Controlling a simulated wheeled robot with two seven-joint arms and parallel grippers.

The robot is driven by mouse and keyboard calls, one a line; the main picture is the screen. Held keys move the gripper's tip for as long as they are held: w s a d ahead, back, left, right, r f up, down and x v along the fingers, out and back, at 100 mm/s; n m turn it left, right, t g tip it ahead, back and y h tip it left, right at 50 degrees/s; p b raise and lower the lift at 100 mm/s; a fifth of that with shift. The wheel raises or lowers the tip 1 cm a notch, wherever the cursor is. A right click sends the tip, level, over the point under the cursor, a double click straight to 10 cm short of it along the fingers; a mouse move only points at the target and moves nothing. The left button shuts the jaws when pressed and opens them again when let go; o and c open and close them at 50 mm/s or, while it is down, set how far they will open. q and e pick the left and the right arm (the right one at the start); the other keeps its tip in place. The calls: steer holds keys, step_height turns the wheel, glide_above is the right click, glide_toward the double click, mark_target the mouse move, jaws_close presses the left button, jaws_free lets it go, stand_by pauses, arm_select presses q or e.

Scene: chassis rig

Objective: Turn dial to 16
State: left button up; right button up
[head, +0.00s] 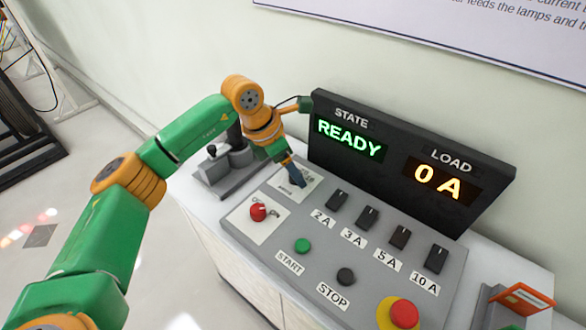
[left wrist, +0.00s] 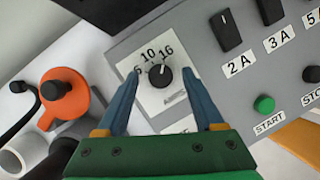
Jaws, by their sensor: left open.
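The dial (left wrist: 160,77) is a small black knob on a white plate (left wrist: 147,97) marked 6, 10 and 16 in the left wrist view. Its white mark points up and slightly right, towards the 16. My left gripper (left wrist: 160,72) is open, with one blue finger on each side of the knob and a visible gap to it on both sides. In the head view my left gripper (head: 296,178) is over the dial's plate (head: 312,183) and hides the knob. My right gripper is in neither view.
The display (head: 400,150) behind reads READY and 0 A.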

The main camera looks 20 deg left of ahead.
mark_target(282, 184)
arm_select(q)
steer(key=v, duration=0.6)
steer(key=shift+r+b, duration=0.25)
steer(key=shift+b, duration=0.15)
steer(key=shift+s, duration=0.1)
